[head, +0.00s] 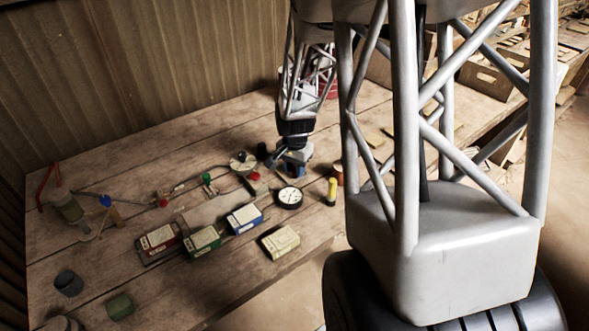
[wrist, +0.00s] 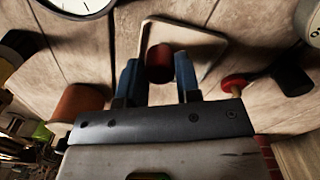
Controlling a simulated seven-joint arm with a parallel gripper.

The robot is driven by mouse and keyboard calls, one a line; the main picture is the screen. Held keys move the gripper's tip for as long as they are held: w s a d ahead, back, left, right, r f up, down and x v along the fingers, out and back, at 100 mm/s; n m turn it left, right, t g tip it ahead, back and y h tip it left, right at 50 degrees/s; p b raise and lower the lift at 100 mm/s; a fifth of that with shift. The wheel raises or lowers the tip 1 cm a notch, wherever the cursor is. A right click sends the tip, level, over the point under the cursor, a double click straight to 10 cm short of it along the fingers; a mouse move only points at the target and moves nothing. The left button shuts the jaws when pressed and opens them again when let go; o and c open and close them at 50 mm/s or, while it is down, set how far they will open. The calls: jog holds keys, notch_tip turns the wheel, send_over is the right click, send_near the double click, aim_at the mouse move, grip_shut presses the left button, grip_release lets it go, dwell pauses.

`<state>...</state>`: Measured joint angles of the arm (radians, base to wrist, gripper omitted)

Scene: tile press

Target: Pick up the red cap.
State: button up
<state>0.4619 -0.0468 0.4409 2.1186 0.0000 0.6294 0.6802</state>
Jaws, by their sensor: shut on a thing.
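The red cap (wrist: 159,62) is a short dark red cylinder between the two blue fingers of my gripper (wrist: 158,80) in the wrist view. My gripper is shut on it. A pale-rimmed square tray (wrist: 218,40) with rounded corners lies behind the cap in that view; I cannot tell whether the cap still touches it. In the head view my gripper (head: 293,168) points down, low over the right part of the bench. The cap cannot be made out there.
A black-rimmed dial (head: 290,197) and a yellow-and-black tube (head: 331,191) stand close to my gripper. A copper-brown cylinder (wrist: 80,102) is left of the fingers, a red knob (wrist: 232,84) right. Boxes (head: 244,218) lie further left on the wooden bench (head: 120,175).

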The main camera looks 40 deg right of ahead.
jog(key=shift+r, duration=0.8)
notch_tip(320, 180, up, 2)
jog(key=shift+r, duration=0.1)
jog(key=s+a, duration=0.2)
jog(key=s, duration=0.2)
jog(key=s+a, duration=0.2)
jog(key=s, duration=0.2)
jog(key=s+a+r, duration=0.1)
jog(key=s, duration=0.3)
jog(key=shift+a, duration=0.4)
jog(key=shift+s+a, duration=0.3)
jog(key=shift+s, duration=0.3)
jog(key=shift+s+a, duration=0.25)
jog(key=shift+s, duration=0.35)
jog(key=w+d+r, duration=0.1)
jog(key=w+d, duration=0.2)
jog(key=w, duration=0.5)
jog(key=w+d, duration=0.3)
jog(key=w, duration=0.6)
jog(key=w+d+r, duration=0.1)
jog(key=w+d, duration=0.2)
jog(key=w, duration=0.5)
jog(key=shift+w+d+r, duration=0.1)
jog(key=shift+w+r, duration=0.2)
jog(key=shift+r, duration=0.05)
jog(key=shift+f, duration=0.2)
